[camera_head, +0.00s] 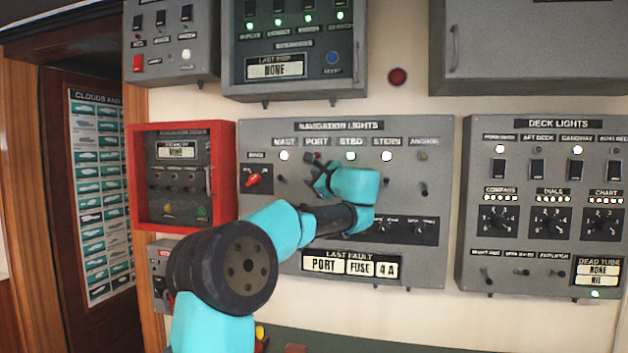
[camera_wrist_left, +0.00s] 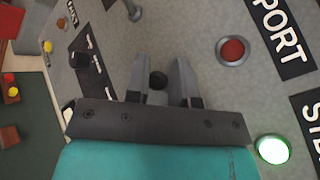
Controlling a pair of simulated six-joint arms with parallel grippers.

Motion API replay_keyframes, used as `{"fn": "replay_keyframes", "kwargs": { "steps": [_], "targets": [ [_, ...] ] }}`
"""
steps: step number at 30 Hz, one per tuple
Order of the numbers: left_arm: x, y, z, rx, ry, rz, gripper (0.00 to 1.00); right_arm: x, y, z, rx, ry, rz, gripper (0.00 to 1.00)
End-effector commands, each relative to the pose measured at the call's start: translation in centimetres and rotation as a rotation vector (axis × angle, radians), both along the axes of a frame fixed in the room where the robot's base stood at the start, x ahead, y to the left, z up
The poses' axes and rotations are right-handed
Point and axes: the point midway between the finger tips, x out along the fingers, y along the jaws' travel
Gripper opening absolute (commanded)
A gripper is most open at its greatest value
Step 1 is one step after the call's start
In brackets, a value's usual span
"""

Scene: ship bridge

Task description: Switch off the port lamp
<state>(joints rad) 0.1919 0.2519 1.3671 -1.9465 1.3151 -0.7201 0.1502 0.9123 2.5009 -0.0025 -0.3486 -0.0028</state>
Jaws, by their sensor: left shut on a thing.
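The grey navigation lights panel (camera_head: 262,136) is on the wall ahead. Its port lamp shows dull red without glow in the left wrist view (camera_wrist_left: 233,51), beside the PORT label (camera_wrist_left: 283,32). The starboard lamp (camera_wrist_left: 273,149) glows white with a green rim. My left gripper (camera_head: 318,182) is at the panel below the port lamp. In the left wrist view its two fingers (camera_wrist_left: 160,82) are shut on the dark round tip of the port switch lever (camera_wrist_left: 158,80). Fingers and arm hide this lever in the head view, so I cannot tell its up or down position. My right gripper is out of view.
The mast (camera_head: 284,156) and stern (camera_head: 387,156) lamps are lit; the anchor lamp (camera_head: 423,156) looks dim. A red knob (camera_head: 253,180) is left of the mast lever (camera_head: 281,179). A fault plate (camera_head: 324,264) reads PORT FUSE 4A. The deck lights panel (camera_head: 474,180) is at right.

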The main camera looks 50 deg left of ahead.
Motion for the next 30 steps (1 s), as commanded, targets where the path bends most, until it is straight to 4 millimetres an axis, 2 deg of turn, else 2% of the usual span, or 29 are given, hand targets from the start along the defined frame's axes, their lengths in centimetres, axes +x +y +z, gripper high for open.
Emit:
{"fn": "replay_keyframes", "kwargs": {
  "steps": [14,30],
  "targets": [
    [-0.1,-0.1,-0.6,0.048,-0.069,0.002,0.0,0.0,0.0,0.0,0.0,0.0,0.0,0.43],
    [-0.1,-0.1,-2.6,0.269,-0.401,0.002,0.0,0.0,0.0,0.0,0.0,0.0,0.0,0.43]
  ]
}}
